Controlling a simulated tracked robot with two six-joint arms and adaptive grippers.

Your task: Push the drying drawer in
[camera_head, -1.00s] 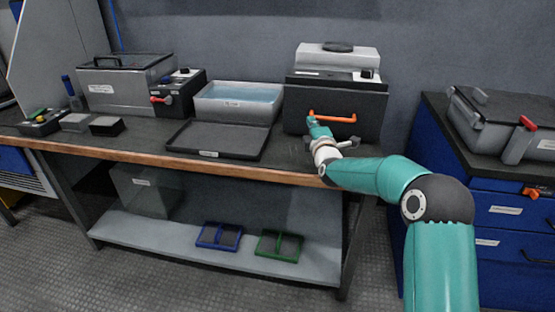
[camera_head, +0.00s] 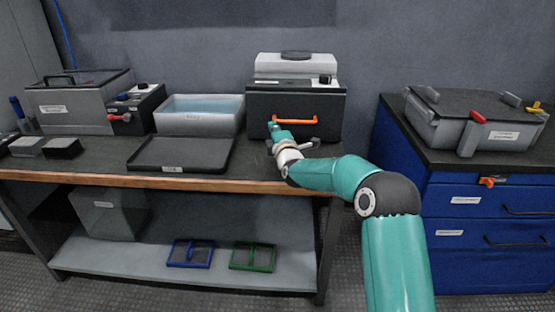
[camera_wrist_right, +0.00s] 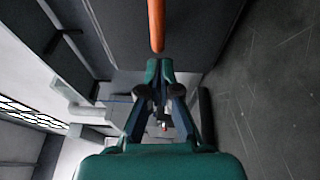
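The drying drawer (camera_head: 262,103) is a dark-fronted unit with an orange bar handle (camera_head: 295,119), at the back right of the bench. From the head view I cannot tell how far its front stands out. My right gripper (camera_head: 274,126) is at the left end of the handle, low against the front. In the right wrist view the orange handle (camera_wrist_right: 156,22) runs up from just beyond the fingertips of my right gripper (camera_wrist_right: 159,68). The fingertips are together with nothing visible between them. Whether they touch the drawer front is unclear. My left gripper is not in view.
A black tray (camera_head: 180,153) lies left of my right gripper, with a water-filled tub (camera_head: 198,122) behind it. A blue drawer cabinet (camera_head: 465,245) stands at the right beyond a gap.

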